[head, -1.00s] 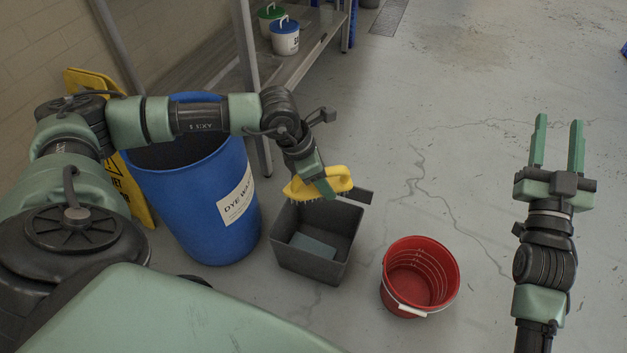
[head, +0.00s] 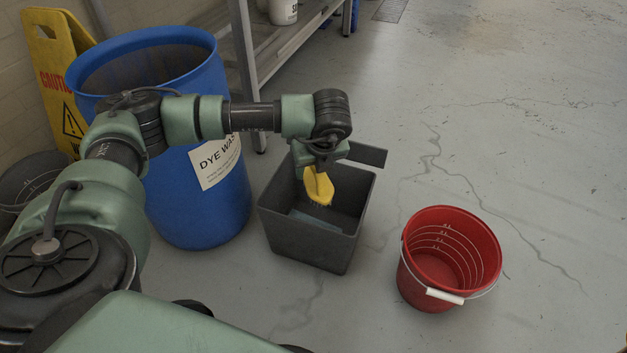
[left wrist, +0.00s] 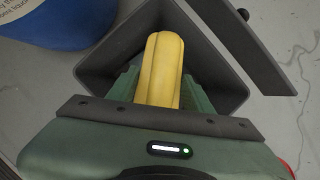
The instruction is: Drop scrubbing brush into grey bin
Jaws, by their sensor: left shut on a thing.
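The yellow scrubbing brush (head: 319,187) is in my left gripper (head: 316,172), whose jaws are shut on it. In the head view the brush hangs over the opening of the grey bin (head: 312,247), near its back rim. In the left wrist view the brush (left wrist: 161,68) sits between the green fingers of the left gripper (left wrist: 160,88), with the grey bin (left wrist: 213,58) behind it. A flat blue-grey thing (head: 318,222) lies inside the bin. The brush's bristles are mostly hidden. My right gripper is out of view.
A blue dye waste drum (head: 200,200) stands left of the grey bin. A red bucket (head: 420,273) stands to its right. A yellow caution sign (head: 55,75) and a metal shelf (head: 275,50) are behind. The floor at the right is clear.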

